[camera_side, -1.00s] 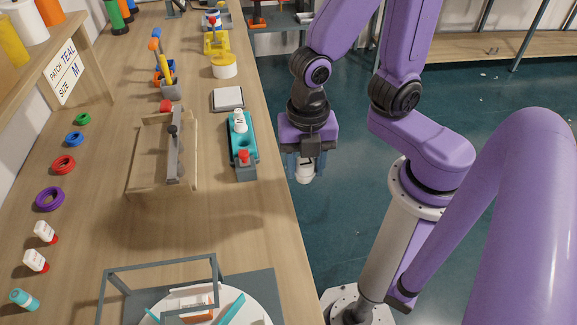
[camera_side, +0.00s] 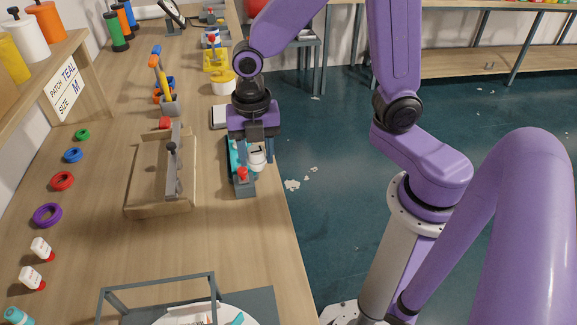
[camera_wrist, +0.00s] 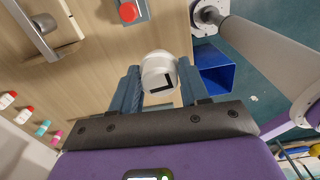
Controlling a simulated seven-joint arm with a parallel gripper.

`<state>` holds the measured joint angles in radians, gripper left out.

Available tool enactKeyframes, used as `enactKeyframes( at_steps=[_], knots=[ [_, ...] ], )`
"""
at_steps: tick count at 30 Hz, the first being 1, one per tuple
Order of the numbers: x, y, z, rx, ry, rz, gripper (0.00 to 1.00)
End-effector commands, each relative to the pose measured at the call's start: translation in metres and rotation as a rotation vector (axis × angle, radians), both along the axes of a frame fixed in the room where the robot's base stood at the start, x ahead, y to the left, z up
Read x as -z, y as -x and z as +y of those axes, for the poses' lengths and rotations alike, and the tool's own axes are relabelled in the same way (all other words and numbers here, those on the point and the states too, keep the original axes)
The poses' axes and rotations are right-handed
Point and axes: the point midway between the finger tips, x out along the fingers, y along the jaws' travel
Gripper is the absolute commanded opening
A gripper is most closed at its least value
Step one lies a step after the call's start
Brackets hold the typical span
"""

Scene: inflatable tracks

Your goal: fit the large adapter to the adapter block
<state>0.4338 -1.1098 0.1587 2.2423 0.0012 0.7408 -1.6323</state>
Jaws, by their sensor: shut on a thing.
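The large adapter (camera_side: 258,158) is a white, roughly cylindrical piece held between the fingers of my gripper (camera_side: 254,152). In the wrist view the adapter (camera_wrist: 159,69) shows a black L mark, and my gripper (camera_wrist: 160,84) is shut on it from both sides. The adapter block (camera_side: 245,188), teal with a grey end and a red knob (camera_side: 242,173), lies on the bench. My gripper hangs over it and hides most of its top. The adapter appears near the block's right side; I cannot tell whether they touch.
A wooden fixture with a grey lever (camera_side: 173,165) stands left of the block. A grey frame (camera_side: 160,295) stands at the front. Coloured rings and small bottles line the bench's left side. A blue bin (camera_wrist: 214,70) shows beyond the adapter in the wrist view.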

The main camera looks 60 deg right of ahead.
Motion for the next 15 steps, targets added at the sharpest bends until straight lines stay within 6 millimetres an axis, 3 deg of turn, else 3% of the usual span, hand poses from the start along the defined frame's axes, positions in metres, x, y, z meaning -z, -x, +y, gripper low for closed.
enactKeyframes(
  at_steps=[1, 6, 10, 15],
  knots=[
    [0.002, -0.017, -0.006, 0.004, 0.001, 0.001, 0.16],
    [0.009, -0.066, -0.033, -0.017, 0.000, 0.001, 0.16],
    [0.013, -0.093, -0.053, -0.032, 0.000, 0.001, 0.16],
    [0.017, -0.111, -0.071, -0.046, -0.001, 0.001, 0.16]
  ],
)
